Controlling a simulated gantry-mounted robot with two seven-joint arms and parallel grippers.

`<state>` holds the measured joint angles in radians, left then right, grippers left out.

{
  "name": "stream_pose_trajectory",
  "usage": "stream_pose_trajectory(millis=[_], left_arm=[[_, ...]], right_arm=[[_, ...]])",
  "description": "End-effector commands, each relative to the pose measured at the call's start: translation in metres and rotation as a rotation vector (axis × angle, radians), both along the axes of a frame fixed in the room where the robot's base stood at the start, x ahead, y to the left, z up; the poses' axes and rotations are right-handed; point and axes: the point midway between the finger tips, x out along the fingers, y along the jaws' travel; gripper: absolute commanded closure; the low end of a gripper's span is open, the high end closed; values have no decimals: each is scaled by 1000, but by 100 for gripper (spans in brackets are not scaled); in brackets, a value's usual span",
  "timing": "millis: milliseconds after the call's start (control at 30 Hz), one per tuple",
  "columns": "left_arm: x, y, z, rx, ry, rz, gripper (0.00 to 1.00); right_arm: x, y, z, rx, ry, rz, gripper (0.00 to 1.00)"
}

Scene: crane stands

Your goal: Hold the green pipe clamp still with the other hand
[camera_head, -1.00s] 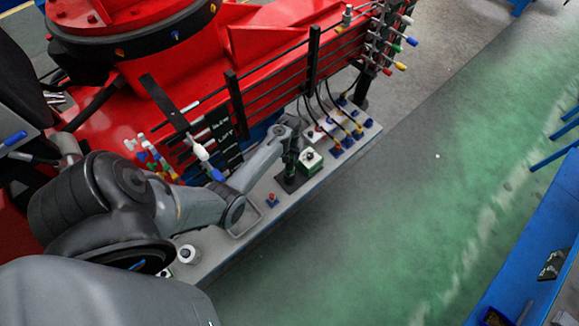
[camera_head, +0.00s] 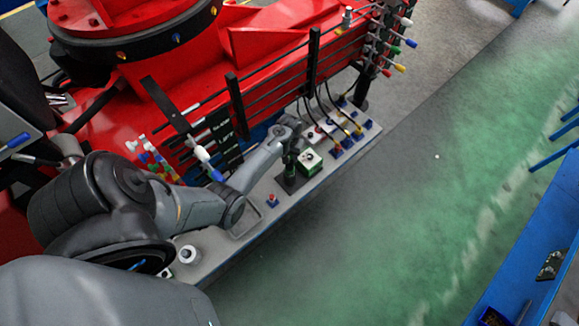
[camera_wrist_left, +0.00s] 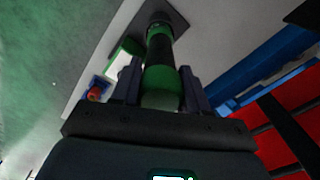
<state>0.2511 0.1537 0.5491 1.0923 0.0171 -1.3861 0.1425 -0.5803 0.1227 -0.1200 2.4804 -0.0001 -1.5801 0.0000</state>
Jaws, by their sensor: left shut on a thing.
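The green pipe clamp (camera_head: 290,160) stands upright on a dark square base plate (camera_head: 289,184) on the grey bench. In the left wrist view it is a green and black post (camera_wrist_left: 161,78) between the two fingers, with its base plate beyond the fingertips. My left gripper (camera_head: 290,142) is shut on its upper part; the arm partly covers the contact in the head view. My right gripper is in neither view.
A green box with a white top (camera_head: 309,160) stands close to the clamp's right. A red button on a blue base (camera_head: 272,200) is in front. Blue connectors with black cables (camera_head: 347,142) sit further right. A red machine (camera_head: 190,80) with black rails stands behind the bench.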

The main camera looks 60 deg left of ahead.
Motion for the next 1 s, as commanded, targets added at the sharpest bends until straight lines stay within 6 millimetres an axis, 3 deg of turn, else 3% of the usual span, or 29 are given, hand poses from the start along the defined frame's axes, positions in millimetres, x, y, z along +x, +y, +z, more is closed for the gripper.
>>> stream_pose_trajectory(millis=[500, 1000], left_arm=[[2, 1, 26, 2, -4, 0, 100], [1, 1, 46, 2, -4, 0, 100]], right_arm=[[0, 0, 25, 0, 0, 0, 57], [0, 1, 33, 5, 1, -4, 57]])
